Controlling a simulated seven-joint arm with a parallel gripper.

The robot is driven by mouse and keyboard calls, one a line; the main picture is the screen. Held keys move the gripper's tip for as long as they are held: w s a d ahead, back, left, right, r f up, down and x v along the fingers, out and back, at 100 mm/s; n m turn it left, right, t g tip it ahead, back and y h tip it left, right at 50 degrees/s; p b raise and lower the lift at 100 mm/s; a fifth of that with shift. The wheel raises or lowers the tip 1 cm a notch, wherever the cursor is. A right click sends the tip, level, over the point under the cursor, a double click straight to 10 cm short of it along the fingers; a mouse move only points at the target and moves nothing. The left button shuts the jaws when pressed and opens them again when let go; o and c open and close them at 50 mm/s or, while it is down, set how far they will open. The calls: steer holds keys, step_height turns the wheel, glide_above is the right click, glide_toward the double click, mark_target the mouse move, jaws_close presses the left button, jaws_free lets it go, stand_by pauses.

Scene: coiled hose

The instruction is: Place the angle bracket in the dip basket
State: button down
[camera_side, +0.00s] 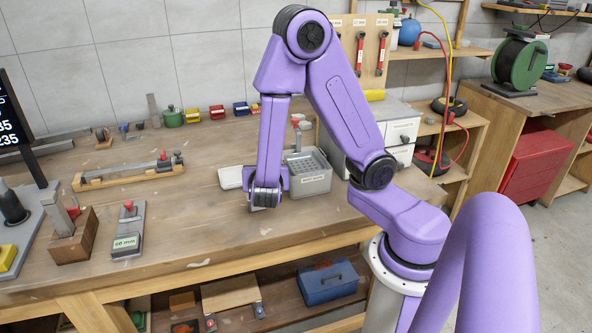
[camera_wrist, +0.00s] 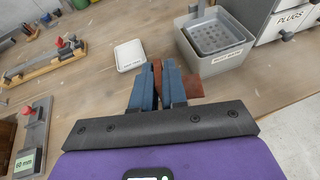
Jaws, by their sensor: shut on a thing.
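The angle bracket (camera_wrist: 193,87) is a flat reddish-brown piece between the blue fingers of my gripper (camera_wrist: 158,72) in the wrist view. My gripper is shut on it, and part of it sticks out to the right of the fingers. The fingers hide the rest of its shape. The dip basket (camera_wrist: 216,38) is a grey perforated tray inside a labelled grey tub, beyond and to the right of the fingers. The tub also shows in the side view (camera_side: 313,184), just right of my wrist. In the side view my wrist hides the bracket.
A shallow white tray (camera_wrist: 130,55) lies left of the basket. A drawer cabinet (camera_side: 400,135) stands close behind and right of it. A wooden fixture (camera_side: 130,175) and a 60 mm gauge (camera_side: 128,232) are on the left. The bench front is mostly clear.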

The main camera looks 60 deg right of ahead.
steer(key=s+d+r+m+g+h, duration=0.1)
steer(key=s+d+r+m+g, duration=0.4)
steer(key=s+d+m+g, duration=0.55)
steer(key=g, duration=0.2)
glide_above(298, 165)
steer(key=shift+m, duration=0.25)
steer(key=f, duration=0.5)
steer(key=s+f, duration=0.1)
steer(key=f, duration=0.2)
steer(key=shift+a+f, duration=0.2)
steer(key=shift+f, duration=0.05)
steer(key=shift+w+d+f, duration=0.25)
steer(key=shift+w+f, duration=0.2)
steer(key=shift+f, duration=1.65)
steer(key=shift+f, duration=0.1)
steer(key=c, duration=1.5)
jaws_free()
steer(key=shift+o, duration=0.3)
